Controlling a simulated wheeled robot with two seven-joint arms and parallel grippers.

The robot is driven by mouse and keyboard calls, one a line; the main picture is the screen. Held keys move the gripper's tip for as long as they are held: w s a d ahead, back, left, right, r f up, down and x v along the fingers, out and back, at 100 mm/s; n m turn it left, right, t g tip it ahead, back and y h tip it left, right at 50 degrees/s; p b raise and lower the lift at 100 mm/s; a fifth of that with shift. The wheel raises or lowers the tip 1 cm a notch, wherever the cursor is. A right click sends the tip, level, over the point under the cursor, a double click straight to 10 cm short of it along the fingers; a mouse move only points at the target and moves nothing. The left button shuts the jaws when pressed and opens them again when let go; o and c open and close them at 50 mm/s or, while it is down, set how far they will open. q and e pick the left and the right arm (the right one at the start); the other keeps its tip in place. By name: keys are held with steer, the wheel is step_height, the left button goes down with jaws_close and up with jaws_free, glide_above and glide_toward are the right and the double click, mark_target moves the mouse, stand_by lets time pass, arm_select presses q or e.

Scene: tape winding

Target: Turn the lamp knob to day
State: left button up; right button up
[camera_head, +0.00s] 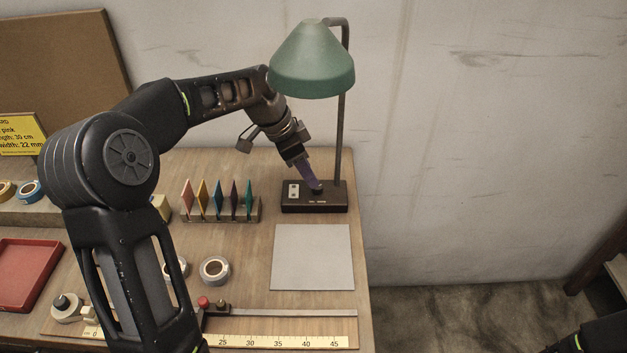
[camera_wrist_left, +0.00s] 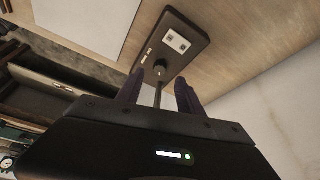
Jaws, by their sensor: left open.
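The lamp (camera_head: 312,70) has a green shade on a dark post and stands at the right back of the table. Its dark base (camera_head: 330,206) carries a small black knob (camera_head: 318,189) and a pale plate. My left gripper (camera_head: 312,182) is at the base, its fingertips close to the knob. In the left wrist view the knob (camera_wrist_left: 160,67) shows just beyond and between the two open fingers (camera_wrist_left: 158,88). I cannot tell whether they touch it. The knob's setting is too small to read. Only a part of my right arm shows at the lower right; its gripper is not visible.
A grey square mat (camera_head: 313,257) lies in front of the lamp base. A rack of coloured cards (camera_head: 220,212) stands left of it. A tape roll (camera_head: 214,270), a ruler (camera_head: 290,341) and a red tray (camera_head: 28,272) lie on the table. The table's right edge is close by.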

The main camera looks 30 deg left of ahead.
mark_target(317, 188)
arm_select(q)
steer(key=shift+x, duration=2.35)
steer(key=shift+c, duration=0.2)
jaws_close()
